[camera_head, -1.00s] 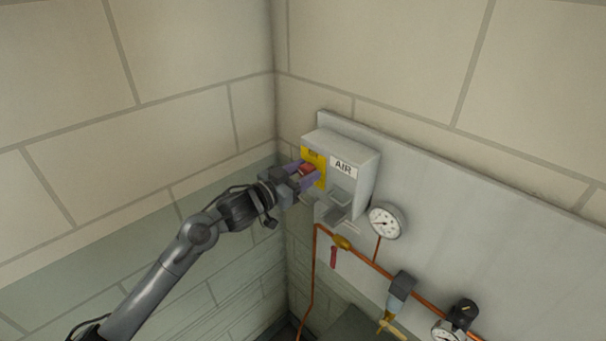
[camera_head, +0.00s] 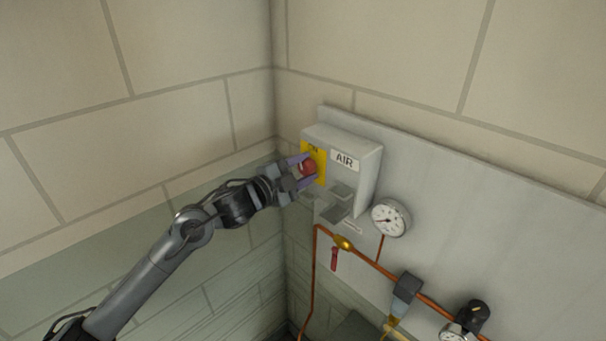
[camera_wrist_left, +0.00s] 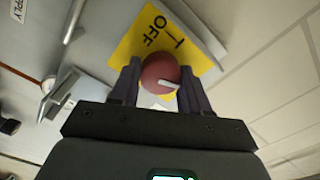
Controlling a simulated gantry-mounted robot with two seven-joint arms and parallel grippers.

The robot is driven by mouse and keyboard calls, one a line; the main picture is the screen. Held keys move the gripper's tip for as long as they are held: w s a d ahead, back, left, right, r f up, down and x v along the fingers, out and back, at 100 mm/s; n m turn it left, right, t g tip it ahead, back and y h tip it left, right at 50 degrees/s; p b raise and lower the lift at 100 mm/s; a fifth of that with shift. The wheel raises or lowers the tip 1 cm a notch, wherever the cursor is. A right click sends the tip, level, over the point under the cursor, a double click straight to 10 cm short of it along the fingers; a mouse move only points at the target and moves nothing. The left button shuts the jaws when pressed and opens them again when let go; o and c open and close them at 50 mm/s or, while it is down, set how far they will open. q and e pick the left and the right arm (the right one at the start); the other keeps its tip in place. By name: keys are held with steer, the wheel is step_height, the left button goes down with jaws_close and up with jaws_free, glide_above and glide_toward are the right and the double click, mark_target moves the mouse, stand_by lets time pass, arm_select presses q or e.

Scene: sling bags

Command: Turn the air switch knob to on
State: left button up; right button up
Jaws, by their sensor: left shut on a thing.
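The air switch is a grey box (camera_head: 365,178) with an "AIR" label, mounted on a grey wall panel. A yellow plate (camera_head: 321,157) is on its left face. A round red knob (camera_head: 309,166) sits on this plate. My right gripper is not in view.
Below the box are small grey brackets (camera_head: 335,212), a pressure gauge (camera_head: 390,218) and a copper pipe (camera_head: 375,261) with a red-handled valve (camera_head: 335,258). A second gauge (camera_head: 453,332) is at the lower right. The block wall corner is close to the left of the box.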

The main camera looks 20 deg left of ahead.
arm_select(q)
steer(key=shift+s+d+r+m+b, duration=0.1)
steer(key=shift+m+b, duration=0.3)
steer(key=shift+m, duration=0.45)
steer(key=shift+d+m+b, duration=0.1)
steer(key=shift+m+b, duration=0.3)
steer(key=shift+m, duration=0.45)
steer(key=o, duration=0.8)
steer(key=shift+o, duration=1.1)
steer(key=shift+a, duration=0.1)
steer(key=b+v, duration=0.2)
steer(key=v, duration=0.8)
steer(key=shift+s+a, duration=0.2)
steer(key=shift+s, duration=0.15)
